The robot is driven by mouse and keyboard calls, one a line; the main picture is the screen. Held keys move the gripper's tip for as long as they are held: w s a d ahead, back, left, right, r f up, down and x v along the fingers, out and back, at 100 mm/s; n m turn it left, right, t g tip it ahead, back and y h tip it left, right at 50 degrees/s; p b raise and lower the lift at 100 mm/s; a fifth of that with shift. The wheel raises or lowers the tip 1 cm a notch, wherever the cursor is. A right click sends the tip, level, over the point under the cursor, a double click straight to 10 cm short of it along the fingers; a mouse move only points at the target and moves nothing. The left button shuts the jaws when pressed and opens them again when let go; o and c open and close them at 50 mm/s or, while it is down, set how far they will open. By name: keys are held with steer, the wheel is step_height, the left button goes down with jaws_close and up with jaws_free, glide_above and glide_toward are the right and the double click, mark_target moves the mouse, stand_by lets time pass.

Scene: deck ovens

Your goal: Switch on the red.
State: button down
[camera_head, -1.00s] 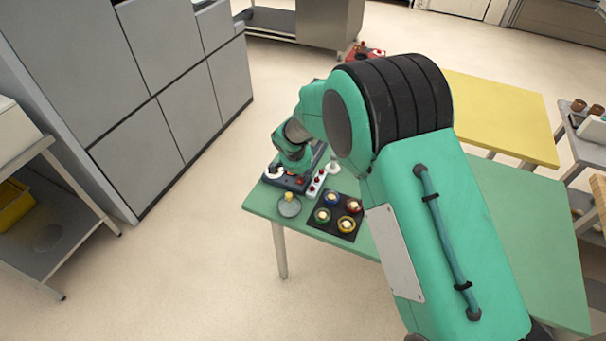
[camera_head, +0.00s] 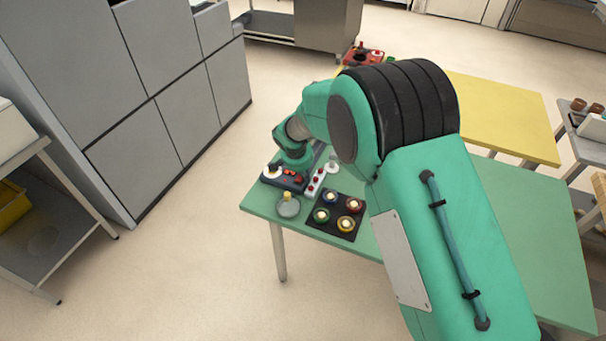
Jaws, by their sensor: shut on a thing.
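A dark blue panel (camera_head: 270,181) lies at the far left end of the green table, with a white round part (camera_head: 272,172) and a small red part (camera_head: 298,179) on it. My gripper (camera_head: 291,173) is low over this panel, at the red part. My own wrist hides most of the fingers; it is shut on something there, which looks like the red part. A white strip with red buttons (camera_head: 316,181) lies right of the panel. A black board (camera_head: 318,225) nearer the front carries several round coloured pieces with pale tops, one of them red (camera_head: 354,205).
A grey round thing with a yellow knob (camera_head: 288,207) stands near the table's left edge. A white knobbed piece (camera_head: 332,166) stands behind the board. A yellow table (camera_head: 500,115) and a red box (camera_head: 364,54) are farther back.

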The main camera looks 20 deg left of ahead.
steer(key=shift+s+a+f, duration=0.15)
steer(key=shift+s+f, duration=0.15)
steer(key=shift+f, duration=0.05)
steer(key=shift+s+f, duration=0.15)
steer(key=shift+s, duration=0.1)
steer(key=shift+s+b, duration=0.5)
steer(key=shift+s, duration=0.1)
steer(key=shift+w+r, duration=0.1)
steer(key=shift+r, duration=0.35)
step_height(320, 180, up, 14)
steer(key=p, duration=0.3)
steer(key=shift+w+d, duration=0.25)
steer(key=shift+w, duration=0.1)
steer(key=shift+s, duration=0.1)
